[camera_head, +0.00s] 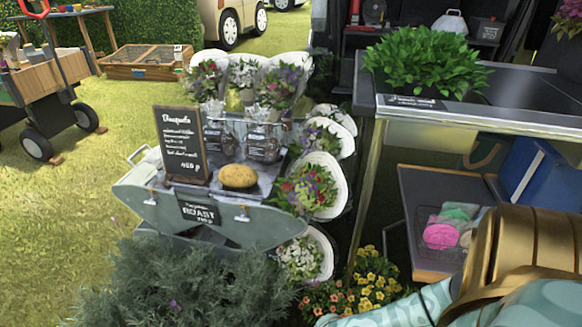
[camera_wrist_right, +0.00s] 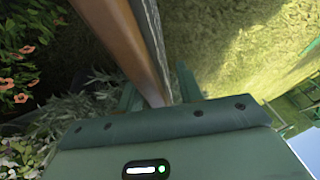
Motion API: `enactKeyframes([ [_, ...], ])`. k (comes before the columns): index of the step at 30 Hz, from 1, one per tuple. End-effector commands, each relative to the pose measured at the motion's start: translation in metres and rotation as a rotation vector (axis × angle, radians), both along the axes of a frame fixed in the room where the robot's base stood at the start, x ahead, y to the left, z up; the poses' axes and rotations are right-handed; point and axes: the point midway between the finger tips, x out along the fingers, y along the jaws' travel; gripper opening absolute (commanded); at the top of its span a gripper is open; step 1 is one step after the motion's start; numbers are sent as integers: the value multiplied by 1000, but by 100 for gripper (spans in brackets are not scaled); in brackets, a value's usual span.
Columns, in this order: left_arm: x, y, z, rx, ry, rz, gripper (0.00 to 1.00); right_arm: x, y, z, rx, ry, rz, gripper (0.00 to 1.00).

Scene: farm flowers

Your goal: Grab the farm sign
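A framed dark chalkboard sign with white writing headed "Bouquets" (camera_head: 181,145) stands upright on the flower stand in the head view. I see no board marked as a farm sign. In the right wrist view, a dark board with a brown wooden edge (camera_wrist_right: 134,45) runs down between the green fingers of my right gripper (camera_wrist_right: 158,90). The fingers are apart, with narrow gaps visible beside the board. The board's face is not visible there, so I cannot tell which sign it is. My left gripper is not in view.
A counter with a leafy planter (camera_head: 425,65) is at right. Open grass (camera_head: 80,175) lies left.

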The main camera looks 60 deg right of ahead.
Motion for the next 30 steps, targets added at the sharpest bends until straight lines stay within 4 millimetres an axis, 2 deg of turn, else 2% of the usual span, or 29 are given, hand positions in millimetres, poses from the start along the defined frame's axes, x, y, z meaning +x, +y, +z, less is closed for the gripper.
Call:
enactKeyframes([
  [19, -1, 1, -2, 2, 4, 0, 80, 0, 0, -5, 0, 0, 0, 36],
  [20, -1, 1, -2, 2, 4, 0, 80, 0, 0, -5, 0, 0, 0, 31],
  [23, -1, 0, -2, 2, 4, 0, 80, 0, 0, -5, 0, 0, 0, 3],
  [24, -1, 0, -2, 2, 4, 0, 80, 0, 0, -5, 0, 1, 0, 0],
  [30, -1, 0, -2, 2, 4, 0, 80, 0, 0, -5, -1, 1, 0, 0],
])
